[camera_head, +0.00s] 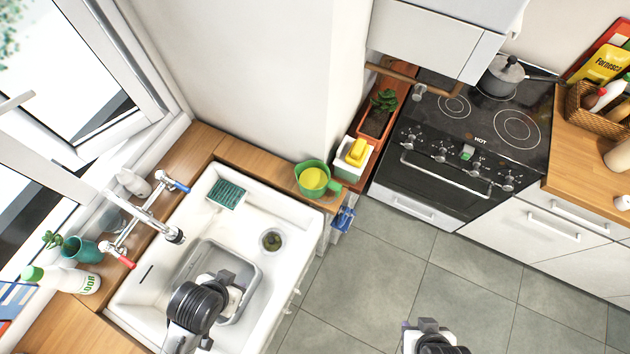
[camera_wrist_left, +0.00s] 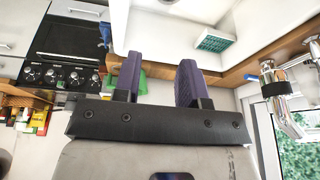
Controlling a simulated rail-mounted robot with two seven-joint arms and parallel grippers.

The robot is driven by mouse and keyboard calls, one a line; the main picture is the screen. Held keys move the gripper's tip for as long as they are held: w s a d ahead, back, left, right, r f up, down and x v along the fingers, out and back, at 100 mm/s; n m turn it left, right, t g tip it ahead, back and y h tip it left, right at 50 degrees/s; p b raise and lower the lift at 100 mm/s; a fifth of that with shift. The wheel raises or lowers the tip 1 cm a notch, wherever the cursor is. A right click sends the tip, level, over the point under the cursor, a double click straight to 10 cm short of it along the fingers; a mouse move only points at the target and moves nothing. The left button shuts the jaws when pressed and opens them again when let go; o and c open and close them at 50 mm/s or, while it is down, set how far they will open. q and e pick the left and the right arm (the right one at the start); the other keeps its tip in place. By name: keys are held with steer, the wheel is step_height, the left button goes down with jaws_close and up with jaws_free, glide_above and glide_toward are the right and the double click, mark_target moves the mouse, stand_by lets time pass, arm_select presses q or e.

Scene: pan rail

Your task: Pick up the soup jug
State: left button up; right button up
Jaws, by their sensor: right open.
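The soup jug is a green jug (camera_head: 312,180) with yellow contents, standing on the wooden counter strip at the sink's far right corner. In the left wrist view, a green patch partly hidden behind a finger looks like this jug (camera_wrist_left: 142,84). My left gripper (camera_wrist_left: 158,82) has its two purple fingers apart with nothing between them. In the head view my left arm hangs over the sink, apart from the jug. My right gripper (camera_head: 428,326) is open at the bottom edge over the floor, far from the jug and partly cut off.
A white planter box with a yellow sponge (camera_head: 357,152) stands just right of the jug. A blue cloth (camera_head: 343,218) hangs below it. The sink (camera_head: 285,205) holds a grey tub (camera_head: 252,265). The faucet (camera_head: 145,220) rises at left. Grey floor (camera_head: 380,270) is open.

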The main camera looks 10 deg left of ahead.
arm_select(q)
steer(key=shift+o, duration=0.3)
steer(key=o, duration=0.6)
steer(key=shift+o, duration=0.2)
